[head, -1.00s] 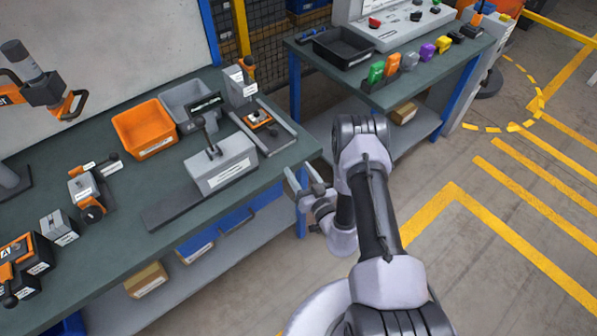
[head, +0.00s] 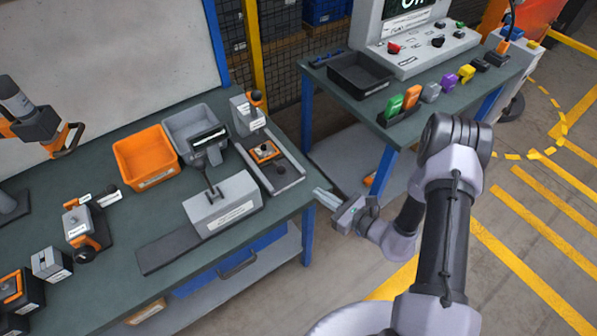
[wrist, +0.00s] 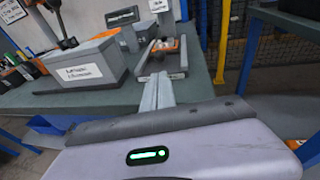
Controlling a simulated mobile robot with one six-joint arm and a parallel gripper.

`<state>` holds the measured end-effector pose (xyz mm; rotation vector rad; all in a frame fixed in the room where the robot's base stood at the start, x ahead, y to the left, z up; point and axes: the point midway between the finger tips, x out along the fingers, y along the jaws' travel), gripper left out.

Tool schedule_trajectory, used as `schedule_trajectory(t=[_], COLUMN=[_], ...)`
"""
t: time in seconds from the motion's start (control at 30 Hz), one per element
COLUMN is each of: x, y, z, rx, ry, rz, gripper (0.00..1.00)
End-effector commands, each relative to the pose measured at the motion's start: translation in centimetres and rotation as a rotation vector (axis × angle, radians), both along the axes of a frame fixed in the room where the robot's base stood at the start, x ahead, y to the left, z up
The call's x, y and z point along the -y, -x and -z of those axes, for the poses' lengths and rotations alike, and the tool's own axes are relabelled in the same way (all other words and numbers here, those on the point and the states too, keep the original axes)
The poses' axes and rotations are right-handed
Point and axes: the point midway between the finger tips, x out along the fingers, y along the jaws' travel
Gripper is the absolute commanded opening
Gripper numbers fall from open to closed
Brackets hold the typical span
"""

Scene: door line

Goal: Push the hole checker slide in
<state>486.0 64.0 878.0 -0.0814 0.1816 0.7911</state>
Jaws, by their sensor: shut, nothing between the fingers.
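A slide carriage with an orange-framed block (head: 265,152) sits on a grey rail base in front of the upright. The carriage also shows in the wrist view (wrist: 166,46). My gripper (head: 328,198) is shut and empty, just off the bench's front right corner, apart from the slide. In the wrist view its fingers (wrist: 158,92) point toward the rail base.
A grey box with a lever (head: 222,203) stands left of the rail base. Orange (head: 145,155) and grey (head: 190,132) bins are behind it. A second bench (head: 345,100) with a black tray and control panel stands to the right.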

Motion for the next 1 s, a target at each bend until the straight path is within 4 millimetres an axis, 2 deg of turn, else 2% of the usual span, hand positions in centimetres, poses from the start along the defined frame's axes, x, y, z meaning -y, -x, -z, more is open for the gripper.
schedule_trajectory(t=[0.3,0.53,0.7,1.0], x=[-4.9,-7.8,-8.7,-8.8], y=[-4.7,-7.6,-8.6,-8.7], z=[1.5,2.3,2.4,2.4], rx=[0.002,0.0,-0.002,-0.002], ry=[-0.002,-0.004,-0.005,-0.005], rz=[-0.002,0.001,0.003,0.004], gripper=[0.0,0.0,0.0,0.0])
